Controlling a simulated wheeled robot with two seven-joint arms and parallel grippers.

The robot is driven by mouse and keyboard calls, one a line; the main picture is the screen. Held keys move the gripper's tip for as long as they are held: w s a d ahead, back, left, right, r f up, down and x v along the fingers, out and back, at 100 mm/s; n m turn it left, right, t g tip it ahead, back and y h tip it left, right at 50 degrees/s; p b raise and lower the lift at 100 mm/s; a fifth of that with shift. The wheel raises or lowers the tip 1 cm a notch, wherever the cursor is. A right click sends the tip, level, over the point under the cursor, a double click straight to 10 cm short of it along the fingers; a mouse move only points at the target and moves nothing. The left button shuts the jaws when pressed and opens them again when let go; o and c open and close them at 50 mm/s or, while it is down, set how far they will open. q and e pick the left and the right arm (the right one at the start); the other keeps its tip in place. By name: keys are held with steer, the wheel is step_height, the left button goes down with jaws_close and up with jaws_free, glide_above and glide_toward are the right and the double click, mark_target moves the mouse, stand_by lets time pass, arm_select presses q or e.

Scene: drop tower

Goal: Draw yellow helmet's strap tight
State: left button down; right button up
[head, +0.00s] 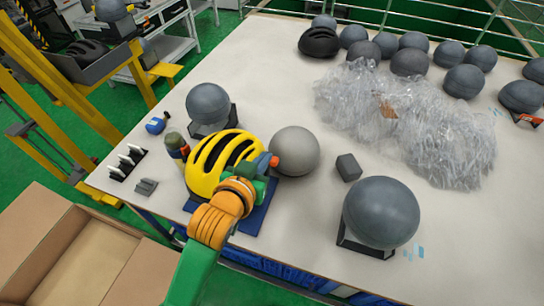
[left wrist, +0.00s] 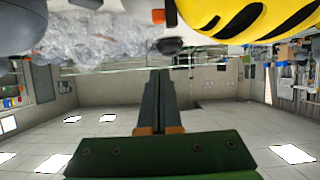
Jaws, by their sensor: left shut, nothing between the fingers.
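The yellow helmet (head: 222,163) with black vents sits on a blue mat (head: 258,213) near the table's left front part. It also shows upper right in the left wrist view (left wrist: 235,18). I cannot make out its strap. My left gripper (head: 270,161) is at the helmet's right side, between it and a pale grey ball; my orange wrist hides part of the helmet's front. In the left wrist view its fingers (left wrist: 156,78) are shut and empty, apart from the helmet in the picture. My right gripper is not in view.
A pale grey ball (head: 295,150) stands close right of the helmet. A dark grey block (head: 349,167) and large dark ball (head: 381,212) lie farther right. A clear plastic heap (head: 420,125) and several dark balls fill the back. A cardboard box (head: 45,240) stands front left.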

arm_select(q)
glide_above(273, 162)
step_height(273, 162, down, 3)
steer(key=shift+f, duration=0.15)
steer(key=f, duration=0.2)
steer(key=s+f, duration=0.1)
steer(key=shift+a+f+p, duration=0.15)
steer(key=shift+f+p, duration=0.2)
steer(key=shift+f, duration=0.1)
